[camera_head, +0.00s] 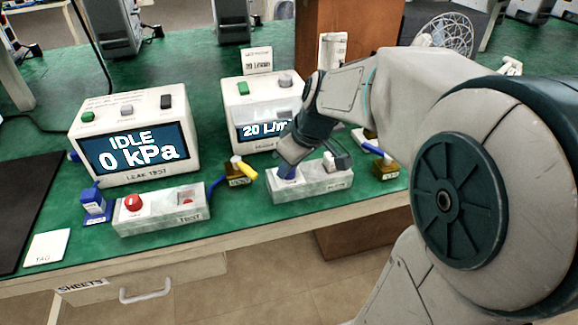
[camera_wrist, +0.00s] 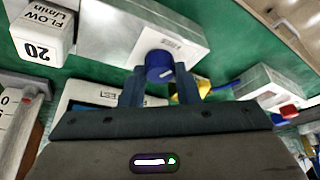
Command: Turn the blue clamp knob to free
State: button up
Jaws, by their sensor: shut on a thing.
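The blue clamp knob (camera_wrist: 159,62) with a white pointer mark is on the face of a pale box (camera_wrist: 180,40) in the wrist view. My gripper (camera_wrist: 160,78) is shut on the knob, with one dark finger on each side of it. In the head view my gripper (camera_head: 293,158) reaches down to the left part of the same box (camera_head: 315,184), and only a bit of the blue knob (camera_head: 287,173) shows below it. The lettering beside the knob is too small to read.
A display reading IDLE 0 kPa (camera_head: 140,148) stands at the left. A 20 L/min display (camera_head: 262,100) is behind my gripper. A test box (camera_head: 160,212) with a red button, a yellow-handled valve (camera_head: 243,167) and another valve (camera_head: 386,168) are nearby on the green bench.

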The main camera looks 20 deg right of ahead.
dwell(0.5)
jog(key=o, duration=1)
jog(key=shift+c, duration=0.2)
jog(key=shift+r, duration=0.1)
jog(key=p+v, duration=0.2)
jog(key=v, duration=1.1)
jog(key=shift+r+p, duration=0.3)
jog(key=shift+p, duration=0.05)
jog(key=shift+s, duration=0.1)
